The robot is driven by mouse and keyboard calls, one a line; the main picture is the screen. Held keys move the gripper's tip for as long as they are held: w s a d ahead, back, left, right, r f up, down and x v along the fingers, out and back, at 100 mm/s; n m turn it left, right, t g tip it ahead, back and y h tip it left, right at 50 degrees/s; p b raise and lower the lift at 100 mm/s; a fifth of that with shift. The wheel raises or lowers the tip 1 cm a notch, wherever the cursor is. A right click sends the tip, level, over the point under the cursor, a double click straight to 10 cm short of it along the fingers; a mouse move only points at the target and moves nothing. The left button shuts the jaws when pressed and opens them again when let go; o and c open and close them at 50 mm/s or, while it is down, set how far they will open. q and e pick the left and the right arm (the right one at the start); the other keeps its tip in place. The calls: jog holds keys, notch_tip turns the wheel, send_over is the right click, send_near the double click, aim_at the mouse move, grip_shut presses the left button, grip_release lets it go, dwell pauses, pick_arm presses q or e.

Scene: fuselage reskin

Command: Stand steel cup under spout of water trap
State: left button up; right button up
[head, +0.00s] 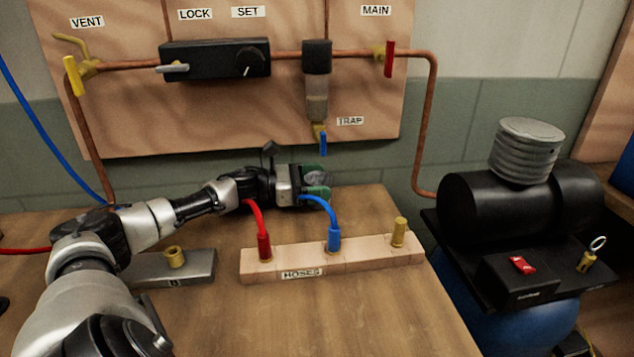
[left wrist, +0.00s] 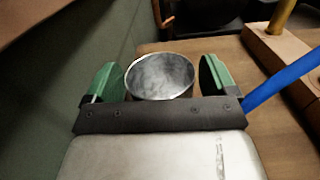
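The steel cup (left wrist: 160,76) stands between the green fingers of my left gripper in the left wrist view, its round top facing the camera. A narrow gap shows on its right side; the left finger is very close to it. My left gripper (head: 318,180) is open around the cup, near the board at the back of the bench. In the head view the cup is mostly hidden by the fingers. The water trap (head: 317,95) hangs on the board above, with a blue-handled spout (head: 322,139) at its bottom. My right gripper is not in view.
A wooden hose block (head: 350,257) with red and blue hoses and a brass fitting stands in front of the gripper. A grey block (head: 195,268) lies left of it. A black compressor (head: 520,205) stands at right. Bench at front is clear.

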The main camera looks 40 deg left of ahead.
pick_arm(q)
jog(key=shift+r, duration=0.1)
jog(key=shift+s+a, duration=0.15)
jog(key=shift+v, duration=1.8)
jog(key=shift+s+a, duration=0.2)
jog(key=shift+s, duration=0.1)
jog(key=p+v, duration=0.2)
jog(key=v, duration=0.2)
jog(key=shift+s, duration=0.15)
jog(key=shift+p+v, duration=0.95)
jog(key=shift+p, duration=0.1)
jog(key=shift+s+a, duration=0.4)
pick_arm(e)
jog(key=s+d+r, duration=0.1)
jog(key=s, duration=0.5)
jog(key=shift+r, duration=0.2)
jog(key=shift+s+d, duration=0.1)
